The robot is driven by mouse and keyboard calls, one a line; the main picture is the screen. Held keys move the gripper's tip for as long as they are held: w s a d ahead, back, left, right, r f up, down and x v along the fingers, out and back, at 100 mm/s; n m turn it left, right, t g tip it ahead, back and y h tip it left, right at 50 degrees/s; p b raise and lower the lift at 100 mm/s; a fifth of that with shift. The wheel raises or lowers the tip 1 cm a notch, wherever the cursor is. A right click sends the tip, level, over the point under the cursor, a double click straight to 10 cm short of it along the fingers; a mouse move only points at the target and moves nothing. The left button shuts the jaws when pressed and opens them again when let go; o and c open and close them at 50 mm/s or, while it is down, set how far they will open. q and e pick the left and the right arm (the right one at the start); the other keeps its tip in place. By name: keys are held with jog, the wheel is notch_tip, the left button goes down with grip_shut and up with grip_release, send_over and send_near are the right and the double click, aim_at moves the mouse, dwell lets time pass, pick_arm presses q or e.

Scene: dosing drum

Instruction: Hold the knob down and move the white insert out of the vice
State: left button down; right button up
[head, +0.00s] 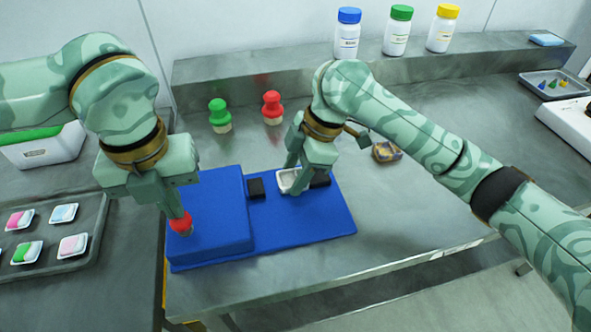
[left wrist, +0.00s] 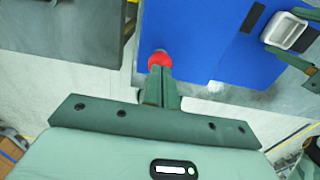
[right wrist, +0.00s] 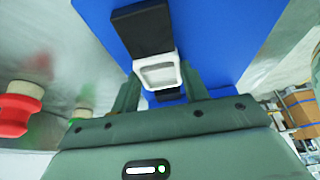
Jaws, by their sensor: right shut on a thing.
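The red knob (head: 181,226) sits on the raised blue block at the left of the vice. My left gripper (head: 178,212) is over it, fingers together, tips at the knob; the left wrist view shows the knob (left wrist: 159,58) just beyond the closed fingertips. The white insert (head: 287,179) is a small hollow tray between the black vice jaws, left (head: 256,188) and right (head: 320,181). My right gripper (head: 294,188) is shut on the insert, one finger on each side, as the right wrist view shows (right wrist: 158,73). I cannot tell whether the insert is raised off the base.
A green (head: 219,115) and a red stamp-like piece (head: 272,107) stand behind the vice. A small tray (head: 387,152) lies right of my right gripper. A tray of small dishes (head: 50,238) is at the left. Bottles (head: 398,32) stand on the back ledge. Table front right is clear.

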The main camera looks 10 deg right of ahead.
jog(key=shift+r, duration=3)
pick_arm(q)
jog(key=shift+r, duration=3.45)
jog(key=shift+r, duration=2.5)
